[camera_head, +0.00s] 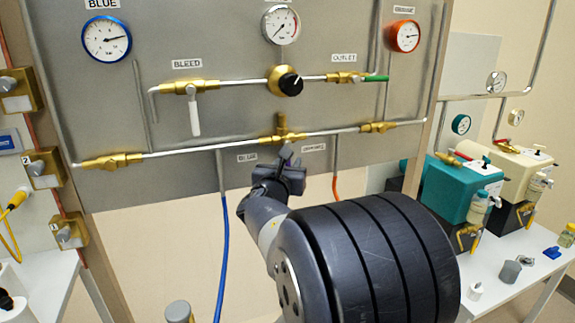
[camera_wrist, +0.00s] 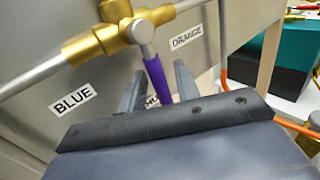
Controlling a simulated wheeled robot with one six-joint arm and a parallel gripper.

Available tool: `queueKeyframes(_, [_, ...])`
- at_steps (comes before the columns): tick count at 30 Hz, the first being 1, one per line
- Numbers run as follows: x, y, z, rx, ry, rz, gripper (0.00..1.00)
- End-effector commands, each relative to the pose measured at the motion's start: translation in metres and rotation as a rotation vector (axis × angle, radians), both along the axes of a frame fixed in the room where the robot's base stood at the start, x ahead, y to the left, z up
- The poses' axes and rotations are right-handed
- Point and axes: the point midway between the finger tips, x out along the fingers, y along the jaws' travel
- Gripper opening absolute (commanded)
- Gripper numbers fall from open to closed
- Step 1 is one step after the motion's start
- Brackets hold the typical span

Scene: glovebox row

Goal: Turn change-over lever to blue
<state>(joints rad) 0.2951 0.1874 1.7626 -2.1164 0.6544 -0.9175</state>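The change-over lever has a purple grip (camera_wrist: 157,80) on a grey stem and hangs down from a brass valve (camera_wrist: 112,36). It points between the BLUE label (camera_wrist: 73,100) at left and the ORANGE label (camera_wrist: 187,37) at right, over a partly hidden label that seems to read SHUT. My gripper (camera_wrist: 160,70) is open, with one finger on each side of the purple grip and visible gaps to both. In the head view my gripper (camera_head: 283,163) is just below the brass valve (camera_head: 282,128) and hides most of the lever.
The grey panel (camera_head: 230,50) carries pipes, gauges and a BLEED valve (camera_head: 193,105) with a white handle. A blue hose (camera_head: 221,250) and an orange hose (camera_head: 335,187) hang below the panel. Teal and cream pumps (camera_head: 460,188) stand on the right bench.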

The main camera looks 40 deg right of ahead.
Motion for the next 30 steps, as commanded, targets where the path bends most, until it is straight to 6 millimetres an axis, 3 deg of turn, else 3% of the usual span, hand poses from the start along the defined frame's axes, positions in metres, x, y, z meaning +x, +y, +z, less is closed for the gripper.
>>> queueKeyframes(2, [-0.0001,0.0001,0.0000,0.000,0.000,0.000,0.29])
queueKeyframes(13, [-0.0004,0.0003,0.0001,0.000,0.000,0.000,0.00])
queueKeyframes(30, [-0.0001,0.0016,0.0014,0.021,-0.005,0.000,0.00])
